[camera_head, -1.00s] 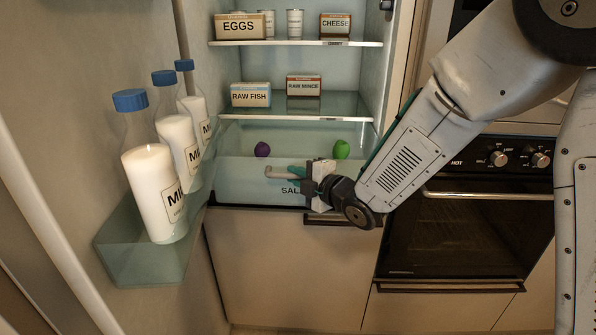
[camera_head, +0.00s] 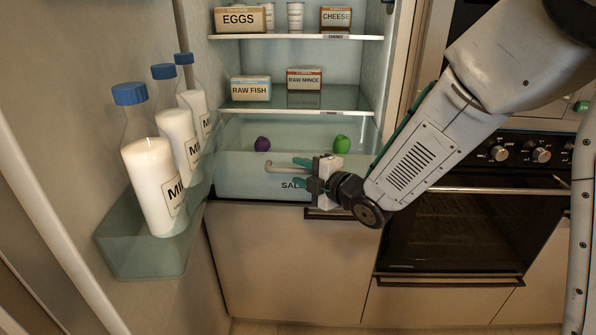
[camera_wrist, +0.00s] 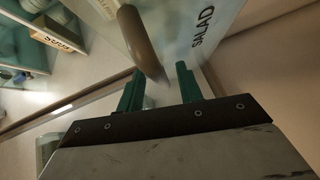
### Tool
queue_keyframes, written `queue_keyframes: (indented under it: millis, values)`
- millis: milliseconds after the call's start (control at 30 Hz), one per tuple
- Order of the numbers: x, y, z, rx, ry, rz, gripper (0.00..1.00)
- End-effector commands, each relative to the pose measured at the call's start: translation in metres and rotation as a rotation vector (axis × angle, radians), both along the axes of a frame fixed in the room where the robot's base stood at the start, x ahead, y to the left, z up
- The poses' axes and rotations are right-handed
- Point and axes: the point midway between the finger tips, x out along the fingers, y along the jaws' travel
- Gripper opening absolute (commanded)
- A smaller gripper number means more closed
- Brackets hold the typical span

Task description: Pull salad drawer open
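The salad drawer (camera_head: 240,180) is a pale translucent bin at the bottom of the fridge, with a "SALAD" label partly hidden by my gripper. Its light bar handle (camera_head: 284,164) sticks out from the front. My gripper (camera_head: 301,172) is at the right part of the handle, with its green fingers apart. In the wrist view, the handle (camera_wrist: 140,40) runs down to the space between the open fingertips (camera_wrist: 158,78), with gaps at its sides. I cannot tell whether a finger touches it. The drawer front (camera_wrist: 190,30) lies just beyond.
A purple item (camera_head: 262,144) and a green item (camera_head: 342,144) show inside the drawer. Labelled boxes stand on the shelves (camera_head: 300,108) above. The open fridge door's rack (camera_head: 150,255) holds milk bottles at left. An oven (camera_head: 450,230) is at right.

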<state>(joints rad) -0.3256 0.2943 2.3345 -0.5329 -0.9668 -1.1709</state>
Motion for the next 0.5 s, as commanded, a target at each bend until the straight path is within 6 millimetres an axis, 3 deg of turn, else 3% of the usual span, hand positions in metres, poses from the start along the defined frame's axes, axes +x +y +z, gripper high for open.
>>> queue_keyframes:
  millis: [233, 500]
  values:
    - [-0.03, -0.031, 0.007, 0.001, 0.0, -0.004, 0.36]
    - [-0.044, -0.042, 0.009, 0.001, 0.001, -0.001, 0.36]
